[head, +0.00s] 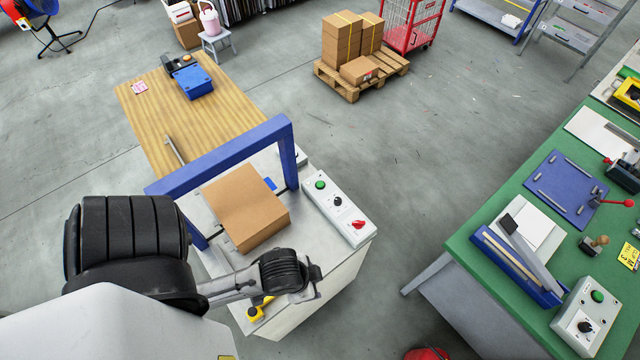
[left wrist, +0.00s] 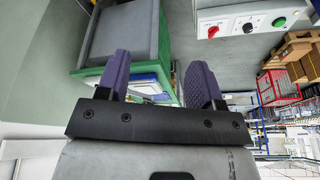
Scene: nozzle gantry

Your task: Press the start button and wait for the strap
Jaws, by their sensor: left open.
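The strapping machine has a blue arch (head: 222,158) over a grey top. A plain brown cardboard box (head: 246,207) sits on that top, partly under the arch; no strap shows on its visible faces. Right of the box is a white control panel (head: 338,208) with a green button (head: 320,184), a black knob and a red switch. In the left wrist view the green button (left wrist: 279,22) shows at the upper right. My left gripper (head: 312,284) is in front of the box, apart from the panel. Its purple fingers (left wrist: 158,84) are apart and empty. My right gripper is out of view.
A wooden table (head: 140,110) adjoins the machine and holds a blue box (head: 193,82). A green workbench (head: 478,252) at the right carries a second control box (head: 587,315) with a green button. Open floor lies between. A loaded pallet (head: 362,80) stands at the back.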

